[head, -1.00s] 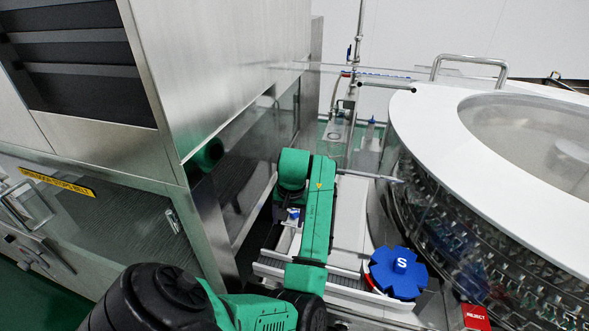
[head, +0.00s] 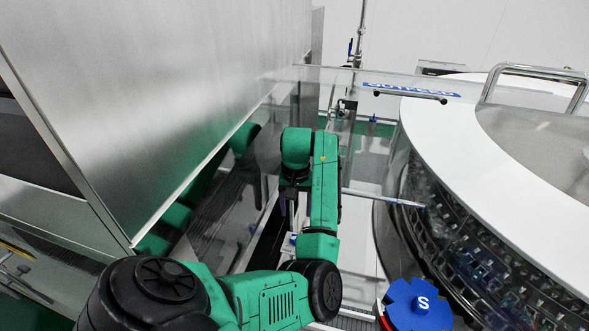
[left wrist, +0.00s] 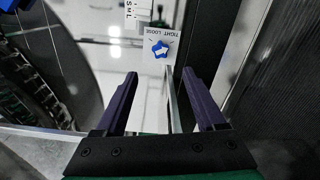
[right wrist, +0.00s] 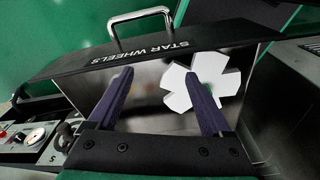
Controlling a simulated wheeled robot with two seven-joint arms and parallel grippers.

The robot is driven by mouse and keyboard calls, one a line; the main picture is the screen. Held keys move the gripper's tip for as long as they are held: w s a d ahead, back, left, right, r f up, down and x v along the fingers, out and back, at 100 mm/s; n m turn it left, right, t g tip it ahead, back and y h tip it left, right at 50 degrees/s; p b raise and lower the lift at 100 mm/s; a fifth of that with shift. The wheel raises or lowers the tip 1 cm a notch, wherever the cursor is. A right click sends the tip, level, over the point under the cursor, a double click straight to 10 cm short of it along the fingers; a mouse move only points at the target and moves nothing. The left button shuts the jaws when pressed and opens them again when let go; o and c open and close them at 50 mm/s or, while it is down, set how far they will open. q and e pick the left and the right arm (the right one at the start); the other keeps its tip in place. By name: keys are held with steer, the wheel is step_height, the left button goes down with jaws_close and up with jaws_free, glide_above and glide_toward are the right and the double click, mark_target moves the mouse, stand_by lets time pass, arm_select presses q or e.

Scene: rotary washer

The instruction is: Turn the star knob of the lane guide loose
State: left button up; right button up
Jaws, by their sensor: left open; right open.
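The star knob (left wrist: 160,48) of the lane guide is small and blue with a white arrow on top. In the left wrist view it sits beside a white label reading TIGHT LOOSE, ahead of my left gripper (left wrist: 160,75). That gripper is open, and the knob shows beyond its fingertips, apart from them. In the head view my left gripper (head: 288,218) points down over the lane, and the knob cannot be made out clearly. My right gripper (right wrist: 158,73) is open and empty in front of a box marked STAR WHEELS (right wrist: 180,50).
A large blue star wheel marked S (head: 419,305) stands at the lower right. The round washer with a white rim (head: 500,175) fills the right side. A steel cabinet (head: 180,90) stands close on the left. A white star wheel (right wrist: 200,85) lies in the box.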

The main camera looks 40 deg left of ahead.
arm_select(q)
glide_toward(295, 239)
steer(key=shift+s+d+f, duration=0.15)
steer(key=shift+d+f, duration=0.1)
steer(key=f, duration=0.2)
steer(key=f+p, duration=0.1)
steer(key=f, duration=0.4)
steer(key=shift+w+a+f+p, duration=0.2)
steer(key=shift+a+f+p, duration=0.1)
steer(key=shift+p, duration=0.1)
steer(key=shift+d+f, duration=0.15)
steer(key=shift+f, duration=0.25)
arm_select(e)
steer(key=shift+s+d+r, duration=0.2)
steer(key=shift+s+r, duration=0.3)
steer(key=shift+s, duration=0.1)
arm_select(q)
jaws_close()
arm_select(e)
steer(key=shift+d, duration=0.25)
